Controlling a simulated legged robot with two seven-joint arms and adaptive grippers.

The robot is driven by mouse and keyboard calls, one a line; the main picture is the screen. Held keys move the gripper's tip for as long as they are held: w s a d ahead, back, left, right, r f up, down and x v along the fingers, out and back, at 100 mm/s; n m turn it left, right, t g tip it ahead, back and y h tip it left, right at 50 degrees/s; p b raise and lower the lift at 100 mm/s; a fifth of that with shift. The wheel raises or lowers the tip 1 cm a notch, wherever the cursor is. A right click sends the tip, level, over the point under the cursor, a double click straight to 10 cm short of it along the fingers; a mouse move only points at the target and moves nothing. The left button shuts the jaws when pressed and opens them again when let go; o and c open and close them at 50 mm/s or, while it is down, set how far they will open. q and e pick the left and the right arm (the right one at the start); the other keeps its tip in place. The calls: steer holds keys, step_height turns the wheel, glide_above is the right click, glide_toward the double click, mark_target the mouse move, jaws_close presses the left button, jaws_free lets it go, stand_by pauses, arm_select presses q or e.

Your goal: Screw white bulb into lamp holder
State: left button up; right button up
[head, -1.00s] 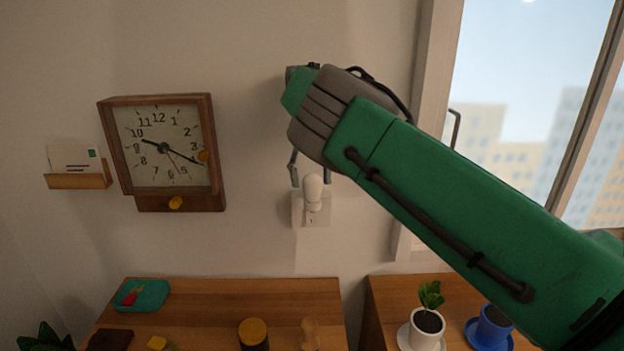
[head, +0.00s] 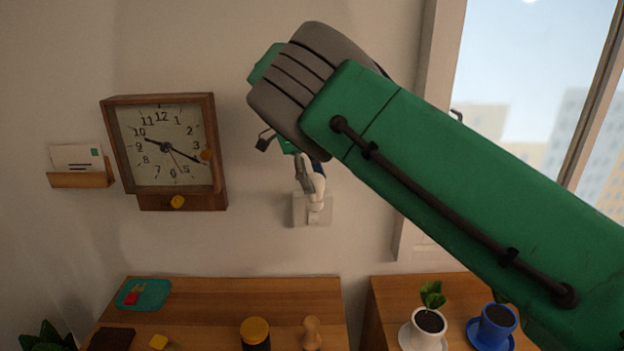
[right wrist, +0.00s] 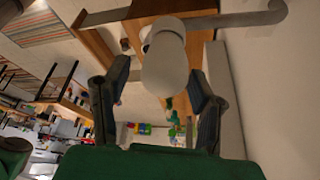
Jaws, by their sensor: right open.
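The white bulb (head: 316,188) is upright at the white lamp holder (head: 312,214) on the wall, right of the clock. Whether its base is seated or how far it is screwed in cannot be seen. My right gripper (head: 284,160) is at the bulb, with one finger across its left side and the other up to the left. In the right wrist view the bulb (right wrist: 165,72) stands between the two open fingers of the right gripper (right wrist: 158,80), with gaps on both sides. My left gripper is out of view.
A wooden clock (head: 165,150) and a letter holder (head: 80,178) hang at left. Below stands a wooden desk (head: 215,300) with a yellow-lidded jar (head: 255,331) and a wooden figure (head: 312,332). Potted plants (head: 430,321) stand at right by the window.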

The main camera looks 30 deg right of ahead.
steer(key=n+t+h, duration=0.1)
steer(key=n, duration=0.2)
steer(key=shift+s+r+n, duration=0.1)
steer(key=shift+n, duration=0.2)
steer(key=n, duration=0.2)
steer(key=n+t, duration=0.1)
steer(key=shift+s+n+t+h, duration=0.1)
steer(key=shift+n+t+h, duration=0.2)
steer(key=shift+n+h, duration=0.1)
steer(key=n+t+b, duration=0.1)
steer(key=n, duration=0.2)
steer(key=shift+d, duration=0.1)
steer(key=n+t, duration=0.1)
steer(key=n, duration=0.1)
steer(key=n+t, duration=0.1)
steer(key=n, duration=0.1)
steer(key=shift+s+d+n, duration=0.15)
steer(key=shift+n, duration=0.75)
steer(key=shift+d, duration=0.1)
steer(key=shift+w, duration=0.2)
jaws_close()
